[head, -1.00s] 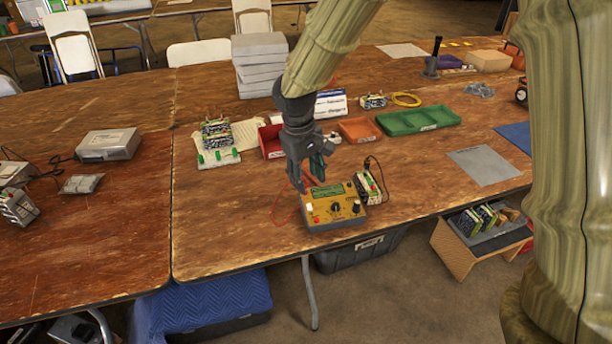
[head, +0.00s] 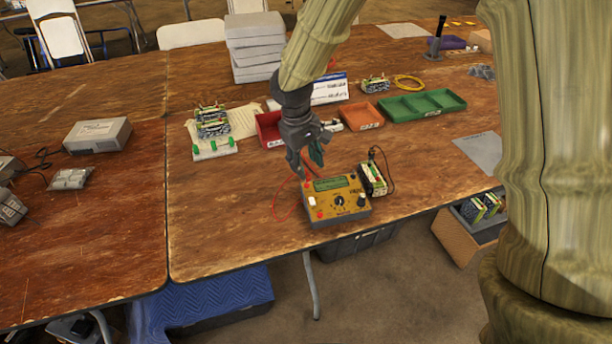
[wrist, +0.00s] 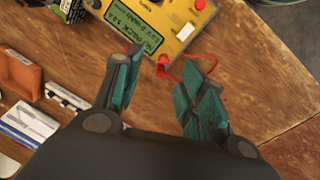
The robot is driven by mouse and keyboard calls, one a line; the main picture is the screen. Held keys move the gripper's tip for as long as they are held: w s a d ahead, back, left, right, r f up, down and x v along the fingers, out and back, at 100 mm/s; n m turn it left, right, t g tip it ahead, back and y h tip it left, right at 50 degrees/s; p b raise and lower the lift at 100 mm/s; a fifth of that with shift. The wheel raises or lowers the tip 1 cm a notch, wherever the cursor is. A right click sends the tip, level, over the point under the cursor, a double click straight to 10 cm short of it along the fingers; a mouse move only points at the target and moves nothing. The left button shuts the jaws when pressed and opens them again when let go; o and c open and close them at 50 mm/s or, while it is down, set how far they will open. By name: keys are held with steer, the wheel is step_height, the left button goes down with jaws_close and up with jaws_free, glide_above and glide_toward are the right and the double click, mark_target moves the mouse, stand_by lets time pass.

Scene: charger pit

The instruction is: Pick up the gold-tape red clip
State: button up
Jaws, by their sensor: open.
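The yellow charger (head: 338,203) with a green display sits near the table's front edge; it also shows at the top of the wrist view (wrist: 160,25). A thin red lead (head: 276,203) loops out on its left side, and in the wrist view the red lead (wrist: 185,78) runs from a red plug toward my right finger. I cannot make out a red clip with gold tape; it may be hidden by my fingers. My gripper (head: 307,168) points down just behind the charger. In the wrist view my gripper (wrist: 163,72) is open, with nothing clearly held between its teal-padded fingers.
A small battery pack (head: 373,178) with a dark lead stands right of the charger. Behind are a red bin (head: 270,130), an orange tray (head: 360,117) and a green tray (head: 422,105). A battery stand (head: 213,148) is at left.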

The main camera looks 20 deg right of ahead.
mark_target(306, 172)
steer(key=shift+w+d+f, duration=0.1)
steer(key=shift+w+f, duration=0.05)
steer(key=shift+f, duration=1.1)
steer(key=shift+w+d+f, duration=0.1)
steer(key=shift+w+f, duration=0.05)
steer(key=shift+f, duration=1.05)
steer(key=shift+a, duration=0.1)
steer(key=c, duration=0.9)
